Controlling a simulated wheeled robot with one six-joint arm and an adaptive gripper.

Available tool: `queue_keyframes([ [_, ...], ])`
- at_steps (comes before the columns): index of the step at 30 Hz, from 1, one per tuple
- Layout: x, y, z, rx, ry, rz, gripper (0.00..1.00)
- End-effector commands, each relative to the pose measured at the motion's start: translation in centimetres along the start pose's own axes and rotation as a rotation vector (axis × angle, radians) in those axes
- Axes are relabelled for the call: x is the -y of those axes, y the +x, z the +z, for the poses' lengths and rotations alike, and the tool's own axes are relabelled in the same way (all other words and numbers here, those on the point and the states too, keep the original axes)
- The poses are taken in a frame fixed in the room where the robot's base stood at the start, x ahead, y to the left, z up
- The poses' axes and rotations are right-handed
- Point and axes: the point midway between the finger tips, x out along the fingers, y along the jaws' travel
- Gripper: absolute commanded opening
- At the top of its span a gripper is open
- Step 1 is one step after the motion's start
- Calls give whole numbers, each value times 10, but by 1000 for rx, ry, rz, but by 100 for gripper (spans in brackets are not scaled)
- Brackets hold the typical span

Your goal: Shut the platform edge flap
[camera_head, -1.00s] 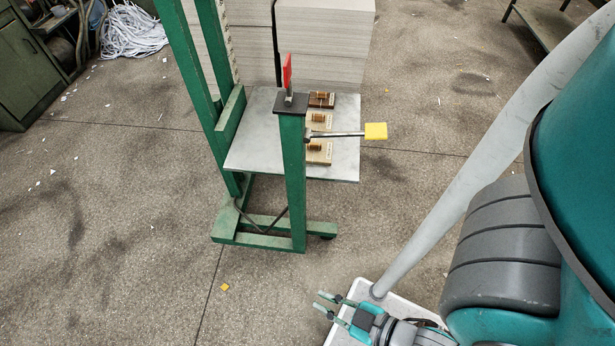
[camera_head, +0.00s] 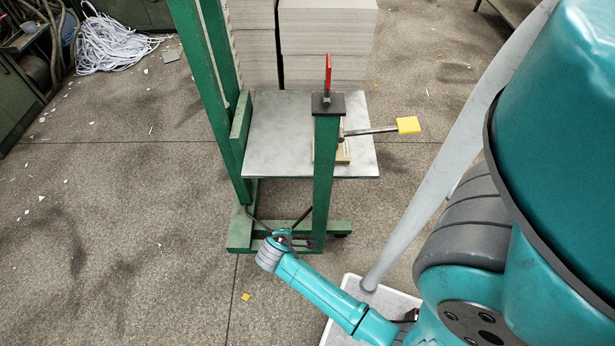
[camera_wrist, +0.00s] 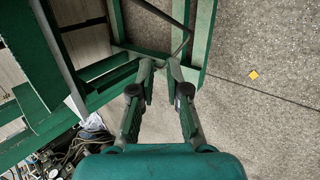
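The grey platform (camera_head: 275,125) is a flat plate on a green stand in the head view. I cannot single out its edge flap for certain. A green post (camera_head: 326,175) with a black cap stands at its near edge, carrying a red upright lever (camera_head: 328,72) and a rod with a yellow end plate (camera_head: 408,125) sticking out right. My gripper (camera_wrist: 161,68) is open and empty in the wrist view, its fingertips near the stand's green lower beams. In the head view it lies low by the post's foot, small and hard to make out.
Stacks of grey board (camera_head: 325,40) stand behind the platform. A small wooden block (camera_head: 343,152) on it is partly hidden by the post. White strapping (camera_head: 110,45) lies at the far left. Open floor spreads left of the stand, with a yellow scrap (camera_head: 246,297).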

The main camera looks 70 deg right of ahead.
Motion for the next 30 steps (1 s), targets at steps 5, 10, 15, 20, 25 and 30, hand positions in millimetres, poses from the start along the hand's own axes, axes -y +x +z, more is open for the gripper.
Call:
queue_keyframes([
  [5,-63,17,-10,218,-34,-8,15],
  [10,-124,16,-11,422,-47,-40,15],
  [15,-172,4,-9,581,-45,-83,15],
  [20,-196,-6,-6,663,-39,-112,15],
  [25,-202,-6,-2,689,-37,-122,15],
  [30,-200,11,13,690,-37,-123,15],
])
